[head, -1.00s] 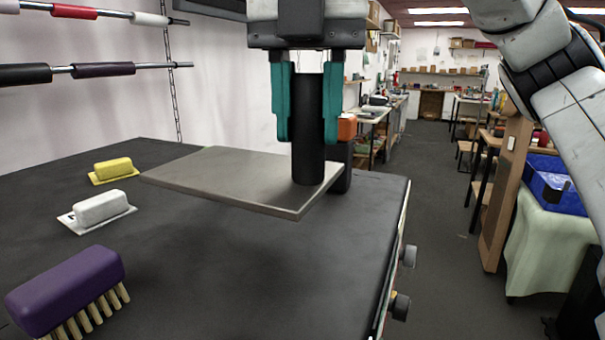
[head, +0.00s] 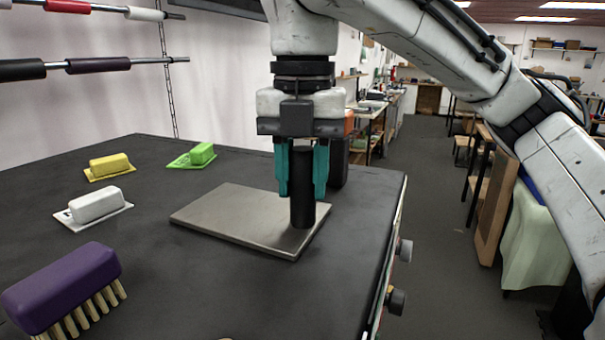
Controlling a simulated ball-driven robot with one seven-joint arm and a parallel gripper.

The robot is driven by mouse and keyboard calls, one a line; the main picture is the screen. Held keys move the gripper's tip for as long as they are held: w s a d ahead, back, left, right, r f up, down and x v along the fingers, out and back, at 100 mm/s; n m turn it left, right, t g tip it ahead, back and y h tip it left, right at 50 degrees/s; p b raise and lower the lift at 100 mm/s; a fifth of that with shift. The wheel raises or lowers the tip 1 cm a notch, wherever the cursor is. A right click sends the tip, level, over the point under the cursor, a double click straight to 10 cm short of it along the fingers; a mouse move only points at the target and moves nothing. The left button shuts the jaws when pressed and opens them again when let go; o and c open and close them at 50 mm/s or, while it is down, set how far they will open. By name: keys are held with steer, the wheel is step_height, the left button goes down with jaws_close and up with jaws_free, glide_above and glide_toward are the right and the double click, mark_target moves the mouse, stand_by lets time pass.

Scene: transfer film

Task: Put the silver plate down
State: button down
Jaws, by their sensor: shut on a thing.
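The silver plate (head: 235,217) is a flat, rectangular metal slab with an upright black cylindrical handle (head: 303,205) near its right end. It lies level at the black tabletop, on it or very close above it; I cannot tell if there is a thin gap. My gripper (head: 302,180) points straight down with teal fingers on both sides of the handle's upper part. It is shut on the handle. The handle's top is partly hidden by the fingers and palm.
On the black table (head: 150,260) stand a purple brush (head: 65,287), a white block (head: 96,204), a yellow block (head: 109,164) and a green block (head: 202,153). A dark cylinder (head: 338,160) stands behind my gripper. The table's right edge has knobs (head: 396,299).

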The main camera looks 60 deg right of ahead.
steer(key=shift+f, duration=0.1)
steer(key=c, duration=0.8)
jaws_free()
steer(key=shift+o, duration=0.2)
step_height(320, 180, up, 12)
steer(key=shift+r+p, duration=0.15)
steer(key=shift+p, duration=0.3)
